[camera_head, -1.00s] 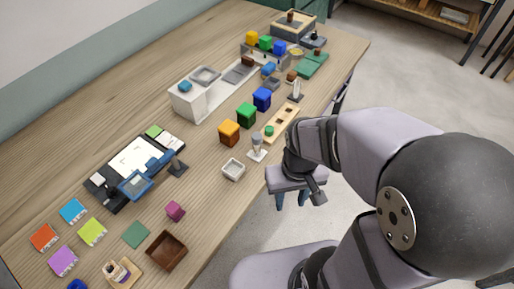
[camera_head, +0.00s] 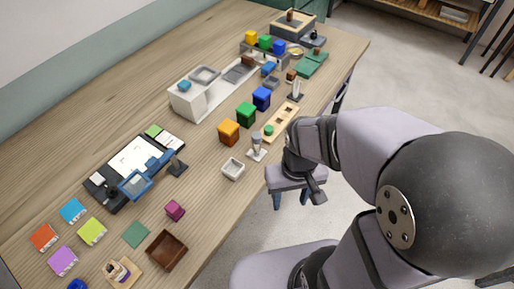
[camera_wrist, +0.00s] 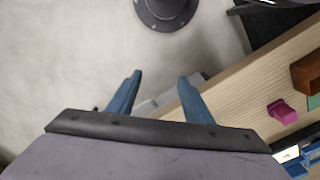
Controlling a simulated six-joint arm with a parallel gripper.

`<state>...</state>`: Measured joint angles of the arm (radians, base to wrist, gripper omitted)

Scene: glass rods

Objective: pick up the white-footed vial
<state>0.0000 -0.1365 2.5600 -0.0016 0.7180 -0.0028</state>
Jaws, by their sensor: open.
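The white-footed vial (camera_head: 257,143) stands upright near the table's front edge in the head view. It is a small grey vial on a pale square foot. It does not show in the wrist view. My gripper (camera_head: 296,200) is to the right of and nearer the camera than the vial in the head view, out beyond the table edge and apart from it. In the wrist view my gripper (camera_wrist: 160,76) has its two blue fingers spread, with only floor and a grey surface between them.
A white open dish (camera_head: 233,169) sits left of the vial. A wooden holed rack (camera_head: 282,122) is just behind it. Orange (camera_head: 229,132), green (camera_head: 246,115) and blue (camera_head: 262,98) blocks stand behind. A magenta block (camera_wrist: 282,112) and brown box (camera_wrist: 307,72) show in the wrist view.

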